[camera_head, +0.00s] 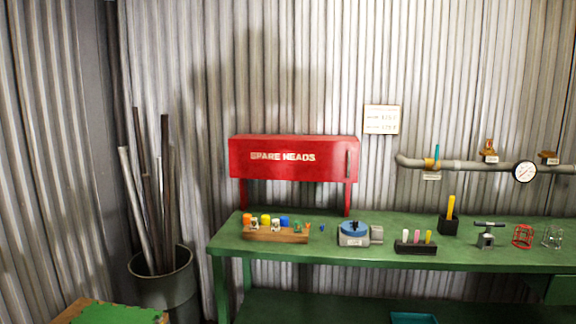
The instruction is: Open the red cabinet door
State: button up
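The red cabinet (245,172) stands on red legs at the back left of the green workbench, against the corrugated wall. Its front door (300,172) carries the words "SPARE HEADS" in pale letters and looks shut. A dark upright handle (347,162) sits near the door's right edge. The inside of the cabinet is hidden. My gripper is not in view.
The green workbench (300,252) carries a wooden rack (276,236) of coloured items, a blue-topped device (353,231), a marker holder (415,248) and a small vise (486,238). A bin of pipes (162,275) stands left. A pipe with gauge (524,172) runs right.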

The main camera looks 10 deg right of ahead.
aim_at(278, 157)
jog(key=i+l, duration=0.2)
jog(key=l, duration=0.15)
jog(key=i+l, duration=0.2)
jog(key=l, duration=0.2)
jog(key=i+j+z, duration=0.1)
jog(key=i+z, duration=0.15)
jog(key=i, duration=0.2)
jog(key=i+j+z, duration=0.25)
jog(key=i, duration=0.2)
